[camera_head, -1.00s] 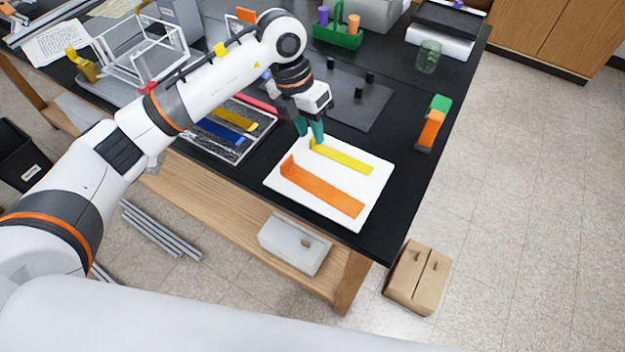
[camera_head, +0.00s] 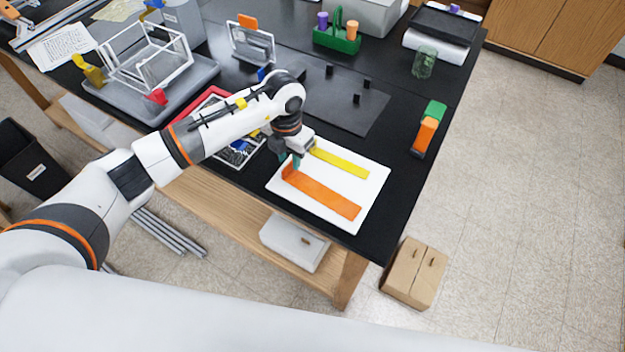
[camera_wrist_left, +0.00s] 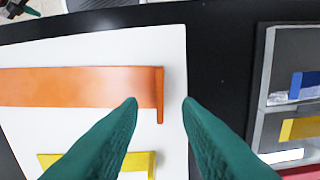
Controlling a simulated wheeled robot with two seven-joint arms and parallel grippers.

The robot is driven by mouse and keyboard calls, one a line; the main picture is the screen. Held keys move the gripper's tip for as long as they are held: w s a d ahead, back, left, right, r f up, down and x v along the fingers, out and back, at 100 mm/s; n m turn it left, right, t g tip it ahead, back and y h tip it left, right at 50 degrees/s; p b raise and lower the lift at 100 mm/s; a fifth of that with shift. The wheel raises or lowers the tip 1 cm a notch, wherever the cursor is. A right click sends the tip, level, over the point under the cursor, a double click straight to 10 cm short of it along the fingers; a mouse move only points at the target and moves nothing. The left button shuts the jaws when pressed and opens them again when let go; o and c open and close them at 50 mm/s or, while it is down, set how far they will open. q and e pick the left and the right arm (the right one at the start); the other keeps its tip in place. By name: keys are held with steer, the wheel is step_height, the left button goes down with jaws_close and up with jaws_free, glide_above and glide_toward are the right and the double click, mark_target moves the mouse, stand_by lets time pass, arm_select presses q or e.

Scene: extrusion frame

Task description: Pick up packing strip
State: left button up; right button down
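A long orange strip (camera_head: 325,194) with an upturned left end lies on a white board (camera_head: 345,215). A shorter yellow strip (camera_head: 343,163) lies behind it on the same board. My left gripper (camera_head: 290,160) is over the board's left edge, by the orange strip's upturned end. In the left wrist view the two green fingers (camera_wrist_left: 160,103) are apart and empty. The upturned end of the orange strip (camera_wrist_left: 100,87) shows just beyond the gap between them, nearer the left finger. That finger partly covers the yellow strip (camera_wrist_left: 140,162). My right gripper cannot be made out.
A framed tray (camera_head: 240,160) with coloured pieces lies left of the board, partly behind my left arm. A dark plate with small black posts (camera_head: 345,105) lies behind. An orange and green piece (camera_head: 427,133) stands to the right. The table's front edge is close to the board.

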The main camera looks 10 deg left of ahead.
arm_select(q)
steer(key=shift+f, duration=0.85)
steer(key=shift+c, duration=0.5)
jaws_close()
steer(key=shift+r, duration=0.1)
